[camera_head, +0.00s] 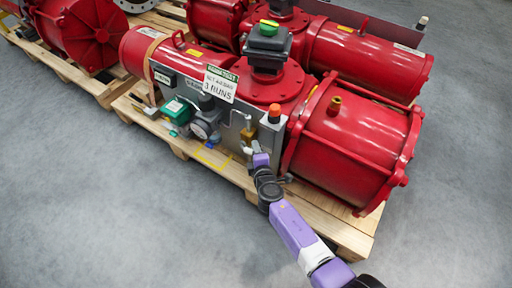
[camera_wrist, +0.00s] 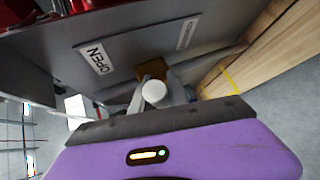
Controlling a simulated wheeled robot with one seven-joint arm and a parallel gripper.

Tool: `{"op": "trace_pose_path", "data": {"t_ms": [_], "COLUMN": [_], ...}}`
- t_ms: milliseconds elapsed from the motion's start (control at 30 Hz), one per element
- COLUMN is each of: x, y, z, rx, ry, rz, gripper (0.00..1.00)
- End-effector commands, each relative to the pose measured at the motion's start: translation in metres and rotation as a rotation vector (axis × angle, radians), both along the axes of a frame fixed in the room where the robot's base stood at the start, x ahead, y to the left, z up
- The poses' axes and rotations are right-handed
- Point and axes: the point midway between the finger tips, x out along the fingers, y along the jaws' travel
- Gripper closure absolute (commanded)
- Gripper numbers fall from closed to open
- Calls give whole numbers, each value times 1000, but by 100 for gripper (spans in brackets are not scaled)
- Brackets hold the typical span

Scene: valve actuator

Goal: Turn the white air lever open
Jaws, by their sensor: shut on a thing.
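The white air lever (camera_wrist: 154,91) shows in the wrist view as a round white end in front of a brass valve body (camera_wrist: 150,69). My gripper (camera_wrist: 158,100) is shut on the lever, with its grey fingers close around it. In the head view my gripper (camera_head: 257,152) is at the lower right of the grey panel (camera_head: 236,128), below a brass fitting (camera_head: 248,134). The fingers and the purple wrist hide much of the lever there. An OPEN label (camera_wrist: 96,58) is on the panel left of the valve, and a second, unreadable label (camera_wrist: 189,31) is to its right.
Red actuator cylinders (camera_head: 345,140) lie on a wooden pallet (camera_head: 232,172). A round gauge (camera_head: 201,130), a green box (camera_head: 177,109) and an orange-topped fitting (camera_head: 274,113) crowd the panel. Grey floor (camera_head: 130,220) in front is clear.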

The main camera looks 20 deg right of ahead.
Motion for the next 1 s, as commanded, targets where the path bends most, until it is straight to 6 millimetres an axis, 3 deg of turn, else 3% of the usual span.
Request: {"op": "trace_pose_path", "data": {"t_ms": [167, 200, 300, 667, 1000], "x": [0, 0, 0, -4, -49], "y": [1, 1, 1, 1, 10], "z": [0, 0, 0, 2, 21], "rx": [0, 0, 0, 0, 0], "ry": [-1, -1, -1, 0, 0], "rz": [3, 3, 2, 1, 2], "gripper": [100, 75, 59, 59, 59]}}
